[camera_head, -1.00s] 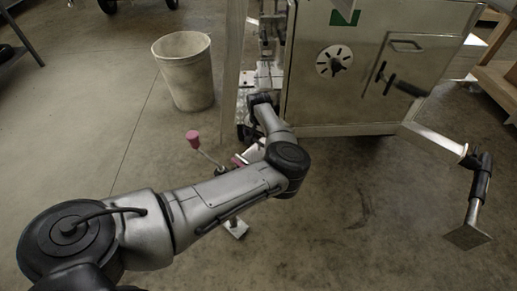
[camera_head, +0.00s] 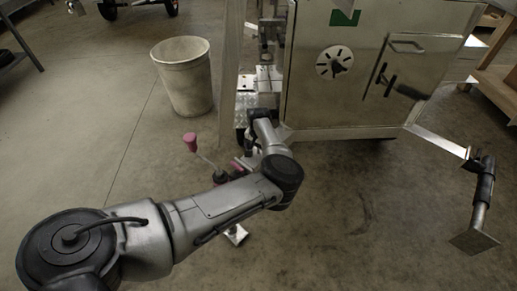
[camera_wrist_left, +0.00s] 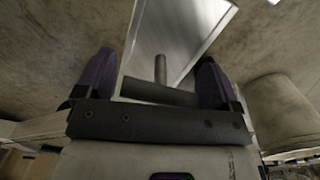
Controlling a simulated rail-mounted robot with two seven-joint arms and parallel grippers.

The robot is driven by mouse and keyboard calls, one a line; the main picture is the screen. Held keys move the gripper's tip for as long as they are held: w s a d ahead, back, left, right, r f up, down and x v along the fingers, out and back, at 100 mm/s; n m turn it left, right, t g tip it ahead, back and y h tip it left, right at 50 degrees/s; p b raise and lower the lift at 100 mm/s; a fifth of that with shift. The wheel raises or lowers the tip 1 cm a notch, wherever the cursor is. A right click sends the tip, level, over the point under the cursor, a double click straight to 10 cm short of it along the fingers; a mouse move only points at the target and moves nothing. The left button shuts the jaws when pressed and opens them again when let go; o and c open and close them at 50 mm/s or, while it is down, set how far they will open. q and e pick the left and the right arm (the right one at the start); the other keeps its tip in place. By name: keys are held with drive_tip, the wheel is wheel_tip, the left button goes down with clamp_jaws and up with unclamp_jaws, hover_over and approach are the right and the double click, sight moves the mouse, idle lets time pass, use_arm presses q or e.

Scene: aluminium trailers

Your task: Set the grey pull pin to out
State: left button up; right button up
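The grey pull pin (camera_wrist_left: 160,95) shows in the left wrist view as a dark grey crossbar with a short stem, in front of a bright metal plate. My left gripper (camera_wrist_left: 155,60) has its two dark purple fingers wide apart, one at each end of the crossbar. The crossbar lies between them; I cannot tell whether either finger touches it. In the head view my left wrist (camera_head: 259,114) is beside the lower left corner of the metal cabinet, and it hides the fingers and the pin. My right gripper is not in view.
The metal cabinet (camera_head: 350,95) has a round dial (camera_head: 335,62) and a black-handled latch (camera_head: 388,82). A pink-knobbed lever (camera_head: 191,143) stands left of my arm. A bin (camera_head: 184,78) stands further back. A jack leg with a foot plate (camera_head: 474,241) is at right.

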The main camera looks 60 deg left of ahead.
use_arm(q)
drive_tip(key=c, duration=0.8)
wheel_tip(320, 180, up, 4)
drive_tip(key=shift+p, duration=1.1)
drive_tip(key=shift+c, duration=0.2)
drive_tip(key=shift+r, duration=0.1)
drive_tip(key=o, duration=1.1)
wheel_tip(320, 180, up, 14)
drive_tip(key=p, duration=0.5)
drive_tip(key=shift+f+p, duration=0.2)
drive_tip(key=shift+p, duration=0.1)
